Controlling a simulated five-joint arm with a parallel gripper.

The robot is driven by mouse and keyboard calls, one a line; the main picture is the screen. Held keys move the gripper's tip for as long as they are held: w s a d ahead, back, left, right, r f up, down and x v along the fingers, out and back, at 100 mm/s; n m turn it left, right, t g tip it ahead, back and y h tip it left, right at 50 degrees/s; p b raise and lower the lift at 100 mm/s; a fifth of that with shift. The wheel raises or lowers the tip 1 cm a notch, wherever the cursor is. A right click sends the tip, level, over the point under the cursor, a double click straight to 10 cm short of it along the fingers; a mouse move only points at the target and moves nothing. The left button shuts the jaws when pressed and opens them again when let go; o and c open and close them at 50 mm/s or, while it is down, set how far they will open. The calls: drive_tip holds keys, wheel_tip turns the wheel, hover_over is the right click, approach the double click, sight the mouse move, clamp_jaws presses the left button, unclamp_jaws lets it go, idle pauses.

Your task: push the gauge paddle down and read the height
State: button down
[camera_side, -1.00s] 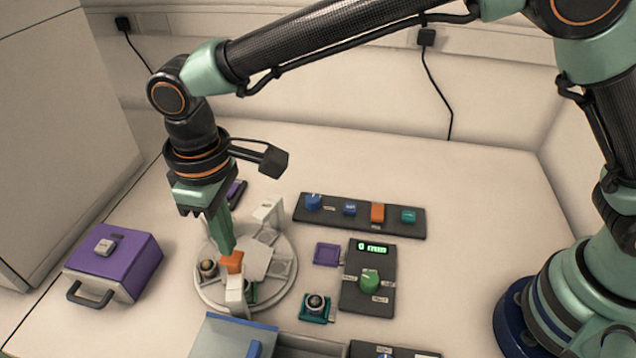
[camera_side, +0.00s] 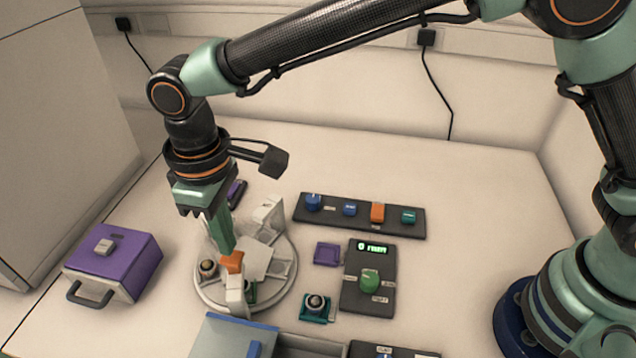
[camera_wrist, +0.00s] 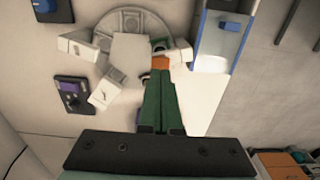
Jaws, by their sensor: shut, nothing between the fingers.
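My gripper (camera_side: 228,252) is shut and empty, pointing down over the round white stage (camera_side: 206,298) in the side view. Its green fingertips are at an orange paddle (camera_side: 233,263) on a white post (camera_side: 235,291); contact looks likely, but the fingers partly hide it. In the wrist view the shut fingers (camera_wrist: 160,72) reach to the orange paddle (camera_wrist: 161,62). A dark box with a green display (camera_side: 372,248) stands right of the stage. The display shows a digit that looks like 0, followed by "mm". A green knob (camera_side: 369,281) sits below it.
A purple case with a handle (camera_side: 113,262) stands at the left. A dark panel with several coloured controls (camera_side: 360,221) lies behind. A teal holder (camera_side: 315,306) and a purple tray (camera_side: 326,254) lie right of the stage. A blue-edged bin (camera_side: 232,338) is in front.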

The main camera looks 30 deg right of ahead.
drive_tip(key=shift+f, duration=1.4)
idle(0.5)
drive_tip(key=shift+r, duration=3.55)
drive_tip(key=shift+d, duration=0.1)
drive_tip(key=w+d+r+m+t, duration=0.1)
drive_tip(key=d+r, duration=0.2)
drive_tip(key=d, duration=0.4)
drive_tip(key=w+d+r+m+t+y, duration=0.1)
drive_tip(key=d+r+m, duration=0.15)
drive_tip(key=d, duration=0.45)
drive_tip(key=d+r+m+t, duration=0.1)
drive_tip(key=d+r, duration=0.2)
drive_tip(key=d, duration=0.3)
drive_tip(key=s+d+f+m+t, duration=0.1)
drive_tip(key=s+d+m, duration=0.1)
drive_tip(key=d, duration=0.6)
drive_tip(key=s+d+f+m+t+h, duration=0.1)
drive_tip(key=s+d+m, duration=0.1)
drive_tip(key=s+d, duration=0.3)
drive_tip(key=d, duration=0.3)
drive_tip(key=shift+s+d+t, duration=0.3)
